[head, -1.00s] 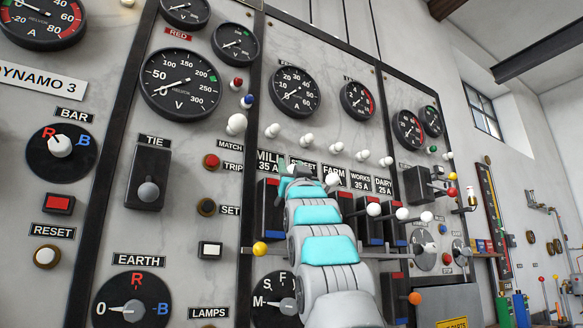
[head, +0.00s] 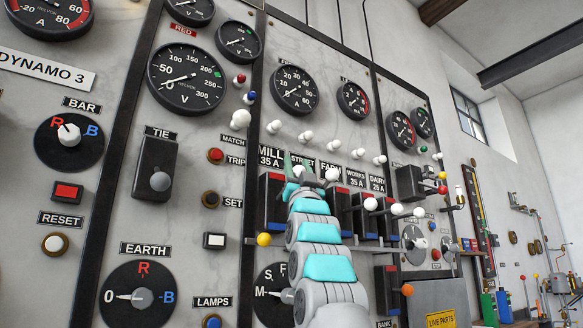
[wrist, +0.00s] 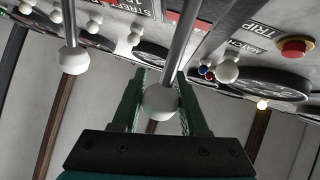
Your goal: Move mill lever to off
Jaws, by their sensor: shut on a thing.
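The mill lever is a rod with a white ball knob (wrist: 161,101), under the MILL 35 A label (head: 270,157). My gripper (wrist: 160,95) is shut on this knob, with a green finger on each side and the rod running up past them in the wrist view. In the head view my gripper (head: 298,168) is at the knob's height, at the left end of the lever row. The street lever's white knob (wrist: 73,60) is beside it, apart from my fingers.
The farm, works and dairy knobs (head: 370,204) (head: 397,209) (head: 420,212) stick out lower, to the right. A bar with a yellow ball (head: 264,239) runs below the switches. Small white knobs and gauges (head: 295,90) are above. A grey box with a yellow sign (head: 447,322) is lower right.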

